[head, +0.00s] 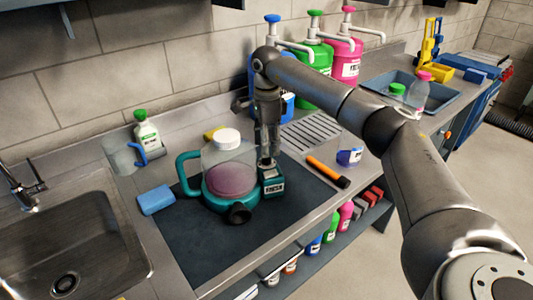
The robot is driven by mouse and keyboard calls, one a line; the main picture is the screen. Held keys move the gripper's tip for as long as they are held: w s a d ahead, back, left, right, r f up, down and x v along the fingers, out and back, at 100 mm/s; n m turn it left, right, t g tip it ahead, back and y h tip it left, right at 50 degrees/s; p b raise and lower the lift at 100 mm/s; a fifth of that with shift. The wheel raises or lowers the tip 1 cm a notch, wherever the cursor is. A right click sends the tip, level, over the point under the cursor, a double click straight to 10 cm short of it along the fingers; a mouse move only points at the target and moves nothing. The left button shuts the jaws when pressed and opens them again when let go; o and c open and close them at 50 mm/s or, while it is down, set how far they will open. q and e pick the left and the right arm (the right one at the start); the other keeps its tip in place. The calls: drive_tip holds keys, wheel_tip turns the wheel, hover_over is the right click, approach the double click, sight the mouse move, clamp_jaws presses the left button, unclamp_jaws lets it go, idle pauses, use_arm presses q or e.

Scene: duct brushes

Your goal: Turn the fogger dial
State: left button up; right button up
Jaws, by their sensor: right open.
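The fogger (216,201) stands on the dark mat (185,236) on the counter. It has a teal base and handle, a clear tank with pink liquid, a white cap and a dark nozzle facing the front. A teal box with a pale label (272,187) is on its right side. My right gripper (267,158) points down just above this box, with its fingers open. The dial cannot be clearly made out; the fingertips cover the top of the box. I cannot tell whether they touch it. My left gripper is not in view.
A blue sponge (156,199), a clear jug (124,155) and a green-capped bottle (147,132) are left of the fogger. An orange-handled tool (327,171) and a small blue cup (349,157) lie right. Pump bottles stand behind. A sink (75,245) is at left.

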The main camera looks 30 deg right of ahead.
sight(267, 160)
drive_tip(key=shift+f, duration=2.1)
drive_tip(key=shift+c, duration=0.5)
clamp_jaws()
